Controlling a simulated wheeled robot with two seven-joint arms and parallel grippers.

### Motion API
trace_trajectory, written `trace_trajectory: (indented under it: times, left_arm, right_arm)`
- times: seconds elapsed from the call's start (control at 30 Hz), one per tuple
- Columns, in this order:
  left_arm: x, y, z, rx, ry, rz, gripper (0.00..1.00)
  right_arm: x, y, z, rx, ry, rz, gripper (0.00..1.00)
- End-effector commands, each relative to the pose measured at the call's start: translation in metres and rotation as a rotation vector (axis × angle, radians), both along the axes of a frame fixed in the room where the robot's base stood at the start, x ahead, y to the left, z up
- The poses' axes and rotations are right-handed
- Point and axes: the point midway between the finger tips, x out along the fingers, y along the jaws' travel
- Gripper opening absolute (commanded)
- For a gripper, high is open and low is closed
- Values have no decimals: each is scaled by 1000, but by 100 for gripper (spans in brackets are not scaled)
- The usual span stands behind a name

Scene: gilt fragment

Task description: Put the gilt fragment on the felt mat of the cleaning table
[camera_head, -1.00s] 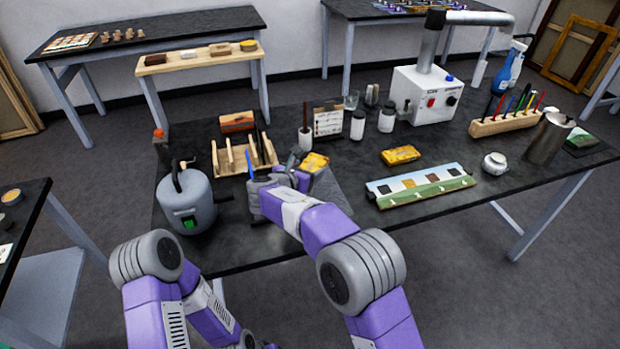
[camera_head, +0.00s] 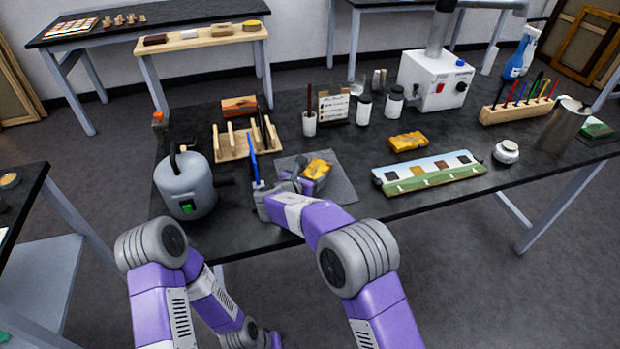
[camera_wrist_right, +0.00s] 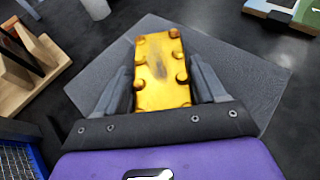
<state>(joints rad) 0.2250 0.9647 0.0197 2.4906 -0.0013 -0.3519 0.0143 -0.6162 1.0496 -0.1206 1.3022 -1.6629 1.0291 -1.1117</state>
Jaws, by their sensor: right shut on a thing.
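The gilt fragment (camera_head: 319,168), a yellow-gold block with rounded knobs and a dark worn patch, is between the fingers of my right gripper (camera_head: 312,178). In the right wrist view the fragment (camera_wrist_right: 161,70) has one finger of the gripper (camera_wrist_right: 160,88) on each side, shut on it. The grey felt mat (camera_head: 342,188) lies on the black cleaning table (camera_head: 400,213). The fragment is over the mat's middle area; I cannot tell whether it touches the mat. The mat (camera_wrist_right: 235,75) shows around and behind it in the wrist view.
A second yellow-gold piece (camera_head: 408,141) lies right of the mat. A painted strip (camera_head: 430,171) is nearer. A grey canister (camera_head: 185,187) and a wooden rack (camera_head: 232,152) stand left. Jars (camera_head: 393,103) and a white machine (camera_head: 436,80) stand behind.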

Motion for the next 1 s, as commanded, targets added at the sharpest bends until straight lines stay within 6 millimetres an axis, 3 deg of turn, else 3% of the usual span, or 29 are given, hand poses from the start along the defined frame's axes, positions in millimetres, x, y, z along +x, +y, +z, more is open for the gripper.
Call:
trace_trajectory:
  times: [0.23, 0.27, 0.3, 0.67, 1.0]
  left_arm:
    - [0, 0, -1, 0, 0, 0, 43]
    - [0, 0, -1, 0, 0, 0, 43]
    - [0, 0, 0, 0, 0, 0, 43]
    - [0, 0, 2, 0, 0, 0, 43]
    - [0, 0, 16, 0, 0, 0, 43]
  right_arm:
    - [0, 0, -2, 0, -1, 0, 35]
    - [0, 0, -2, 0, 1, 0, 74]
    - [0, 0, -2, 0, 1, 0, 81]
    - [-1, 1, 3, 1, -1, 1, 81]
    - [-54, 29, 29, 1, 0, 4, 81]
